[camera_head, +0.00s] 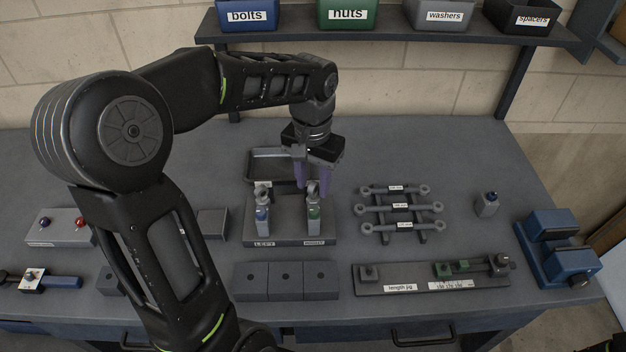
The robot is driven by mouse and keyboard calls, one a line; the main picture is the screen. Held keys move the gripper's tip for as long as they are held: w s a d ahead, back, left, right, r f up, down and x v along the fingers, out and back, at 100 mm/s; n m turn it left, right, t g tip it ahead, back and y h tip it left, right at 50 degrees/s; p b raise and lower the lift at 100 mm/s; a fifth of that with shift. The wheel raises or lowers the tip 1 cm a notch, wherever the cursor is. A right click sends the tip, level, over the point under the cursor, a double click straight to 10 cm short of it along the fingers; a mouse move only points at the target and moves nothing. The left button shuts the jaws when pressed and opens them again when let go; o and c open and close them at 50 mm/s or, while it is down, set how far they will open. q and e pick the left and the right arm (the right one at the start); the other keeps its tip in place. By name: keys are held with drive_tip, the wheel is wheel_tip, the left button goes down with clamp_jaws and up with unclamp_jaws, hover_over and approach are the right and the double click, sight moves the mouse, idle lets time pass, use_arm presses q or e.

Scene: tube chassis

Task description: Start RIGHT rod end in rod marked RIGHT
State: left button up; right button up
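A dark stand (289,242) in the middle of the bench has a LEFT label and a second, less readable label on its front right. My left gripper (314,186) points down over the right position. Its purple fingers are apart, one on each side of the right rod end, without clear contact.
A rack with several labelled rods (399,206) stands right of the stand. The length jig (430,281) and a grey block with holes (286,281) lie in front. A blue vise (557,247) is far right. A tray (268,164) lies behind the stand.

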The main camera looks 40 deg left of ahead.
use_arm(q)
drive_tip(key=shift+r, duration=0.35)
wheel_tip(320, 180, up, 7)
drive_tip(key=shift+r+b, duration=0.1)
drive_tip(key=shift+b, duration=0.3)
